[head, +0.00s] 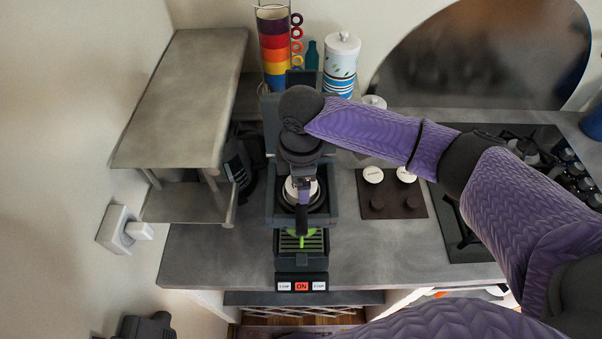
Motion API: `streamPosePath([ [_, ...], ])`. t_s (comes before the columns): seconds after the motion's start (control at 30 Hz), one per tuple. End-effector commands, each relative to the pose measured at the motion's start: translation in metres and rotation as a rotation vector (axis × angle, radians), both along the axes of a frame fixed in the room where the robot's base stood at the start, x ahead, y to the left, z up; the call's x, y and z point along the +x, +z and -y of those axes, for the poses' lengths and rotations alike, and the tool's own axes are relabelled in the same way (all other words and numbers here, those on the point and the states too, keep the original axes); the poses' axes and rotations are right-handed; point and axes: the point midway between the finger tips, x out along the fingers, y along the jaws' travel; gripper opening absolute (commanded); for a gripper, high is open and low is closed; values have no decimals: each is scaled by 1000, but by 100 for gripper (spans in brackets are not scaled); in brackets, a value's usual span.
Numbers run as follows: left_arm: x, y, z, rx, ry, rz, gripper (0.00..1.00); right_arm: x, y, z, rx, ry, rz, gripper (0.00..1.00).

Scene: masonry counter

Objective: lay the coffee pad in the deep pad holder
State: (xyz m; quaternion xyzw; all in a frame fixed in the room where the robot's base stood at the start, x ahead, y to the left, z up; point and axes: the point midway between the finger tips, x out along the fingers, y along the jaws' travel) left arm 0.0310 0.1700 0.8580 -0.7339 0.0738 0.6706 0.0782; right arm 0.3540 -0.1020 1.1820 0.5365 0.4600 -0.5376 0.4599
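The coffee machine (328,207) stands at the counter's front with its lid raised. A white round pad (290,190) shows at its round dark pad holder (317,206), partly hidden behind my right gripper (302,208). My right gripper points down right over the pad and holder. Whether its fingers touch the pad, and whether the pad rests in the holder, I cannot tell. Their opening is hidden from this angle. A dark part at the bottom left edge (147,326) seems to be my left gripper, away from the counter; its fingers are not clear.
A dark tray (390,191) right of the machine carries two white discs (372,175) and two dark ones. A stack of coloured cups (274,45) and a white canister (342,55) stand behind. A grey shelf (185,95) is at left, a hob (455,235) at right.

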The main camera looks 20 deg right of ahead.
Motion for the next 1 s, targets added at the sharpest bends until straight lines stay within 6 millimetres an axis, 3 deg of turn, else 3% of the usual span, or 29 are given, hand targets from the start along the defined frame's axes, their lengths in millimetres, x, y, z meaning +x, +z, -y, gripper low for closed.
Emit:
streamPosePath([
  [0.4,0,0,0,0,0,-1,59,0,0,0,0,1,1,26],
  [0.43,0,0,0,0,0,-1,59,0,0,0,0,1,1,84],
  [0.5,0,0,0,0,0,-1,59,0,0,0,0,1,1,99],
  [1.0,-1,0,0,-1,0,-1,59,0,0,0,0,1,0,100],
])
